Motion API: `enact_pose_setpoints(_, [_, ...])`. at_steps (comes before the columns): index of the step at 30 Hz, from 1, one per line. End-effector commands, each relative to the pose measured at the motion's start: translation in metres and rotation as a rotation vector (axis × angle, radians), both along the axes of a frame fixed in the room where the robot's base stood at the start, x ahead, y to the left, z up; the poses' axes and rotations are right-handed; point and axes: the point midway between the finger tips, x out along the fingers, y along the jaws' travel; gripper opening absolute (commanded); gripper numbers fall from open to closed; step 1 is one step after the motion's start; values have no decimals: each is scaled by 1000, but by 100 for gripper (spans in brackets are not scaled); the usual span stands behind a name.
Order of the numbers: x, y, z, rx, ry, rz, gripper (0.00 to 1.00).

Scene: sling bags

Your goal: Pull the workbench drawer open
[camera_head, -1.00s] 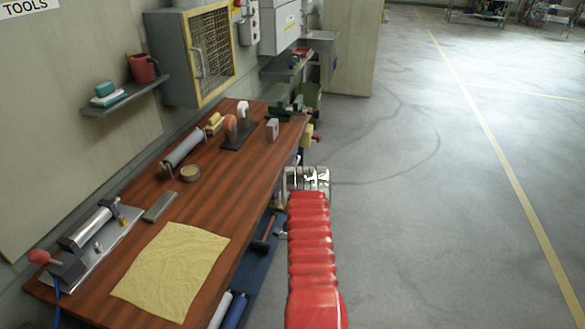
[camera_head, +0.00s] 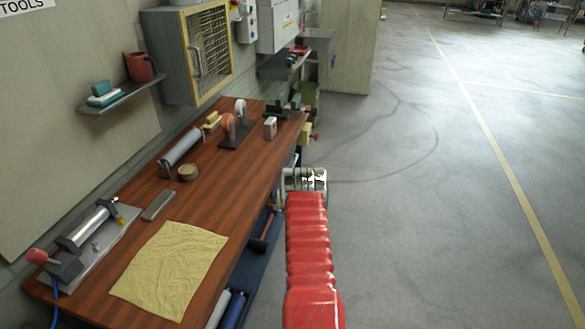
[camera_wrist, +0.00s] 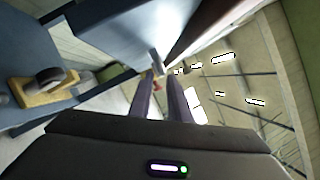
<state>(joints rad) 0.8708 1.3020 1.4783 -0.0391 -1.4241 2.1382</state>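The wooden workbench (camera_head: 205,190) runs along the left wall in the head view. The drawer front is not clearly visible there, hidden below the bench edge. In the wrist view, a blue-grey box-like part, seemingly the drawer (camera_wrist: 105,30), fills the upper left. A small grey piece, possibly its handle (camera_wrist: 158,62), sticks out at its lower right corner. My gripper (camera_wrist: 162,82) has its two dark fingers apart, with a clear gap between them. Their tips point toward this grey piece; I cannot tell whether they touch it. In the head view my fingers are hidden beyond the shiny wrist.
A yellow cloth (camera_head: 170,270), a clamp and rollers lie on the bench. A blue lower shelf (camera_head: 257,262) holds a hammer and rolls. The floor (camera_head: 430,220) right of the bench is clear.

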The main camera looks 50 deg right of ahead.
Motion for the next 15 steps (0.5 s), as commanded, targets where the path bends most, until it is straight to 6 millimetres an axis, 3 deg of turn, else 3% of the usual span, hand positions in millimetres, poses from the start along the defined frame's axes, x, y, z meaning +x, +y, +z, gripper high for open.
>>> enact_pose_setpoints(15, [34,-39,11,0,0,-1,17])
